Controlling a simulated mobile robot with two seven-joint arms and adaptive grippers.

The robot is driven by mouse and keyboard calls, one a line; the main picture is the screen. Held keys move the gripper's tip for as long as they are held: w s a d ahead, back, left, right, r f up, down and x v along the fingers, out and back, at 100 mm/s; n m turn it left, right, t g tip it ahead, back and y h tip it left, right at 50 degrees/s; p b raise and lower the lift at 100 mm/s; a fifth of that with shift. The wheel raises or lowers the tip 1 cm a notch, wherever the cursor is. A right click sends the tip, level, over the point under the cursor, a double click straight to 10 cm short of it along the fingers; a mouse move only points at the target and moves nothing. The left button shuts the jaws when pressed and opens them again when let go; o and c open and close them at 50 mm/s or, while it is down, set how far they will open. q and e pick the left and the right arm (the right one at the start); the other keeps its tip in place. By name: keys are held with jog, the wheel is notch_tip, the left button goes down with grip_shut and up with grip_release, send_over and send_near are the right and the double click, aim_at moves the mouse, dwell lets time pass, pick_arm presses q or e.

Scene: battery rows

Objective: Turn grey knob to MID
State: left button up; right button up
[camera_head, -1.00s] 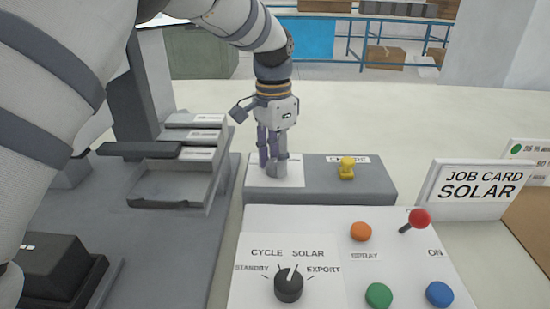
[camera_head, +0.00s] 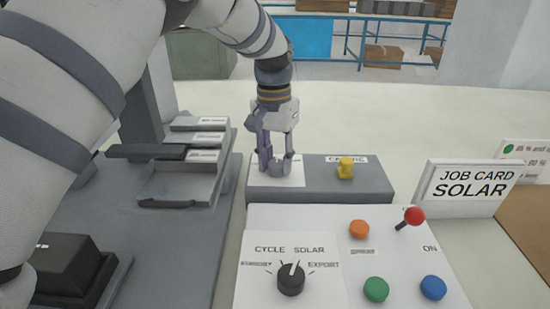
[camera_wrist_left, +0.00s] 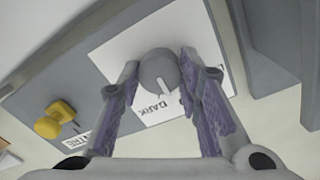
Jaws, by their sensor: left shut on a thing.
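The grey knob (camera_wrist_left: 158,70) sits on a white label plate on a grey block. In the left wrist view its white pointer line points down and slightly right, close to the word DARK (camera_wrist_left: 157,107). Another word right of it is mostly hidden by a finger. My left gripper (camera_wrist_left: 160,62) has its fingers on both sides of the knob and is shut on it. In the head view the left gripper (camera_head: 275,167) reaches down onto the left part of the grey block (camera_head: 315,187), and the fingers largely hide the knob. My right gripper is not in view.
A yellow knob (camera_head: 345,168) stands on the same block, to the right. In front is a white panel with a black CYCLE SOLAR knob (camera_head: 291,279), coloured buttons and a red-topped lever (camera_head: 413,216). A JOB CARD SOLAR sign (camera_head: 468,189) stands right. Stacked trays (camera_head: 180,180) are left.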

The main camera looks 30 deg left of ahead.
aim_at(275, 163)
pick_arm(q)
jog(key=shift+n, duration=1.5)
jog(key=o, duration=1.2)
jog(key=r, duration=1.2)
jog(key=shift+a, duration=0.2)
jog(key=shift+f, duration=0.1)
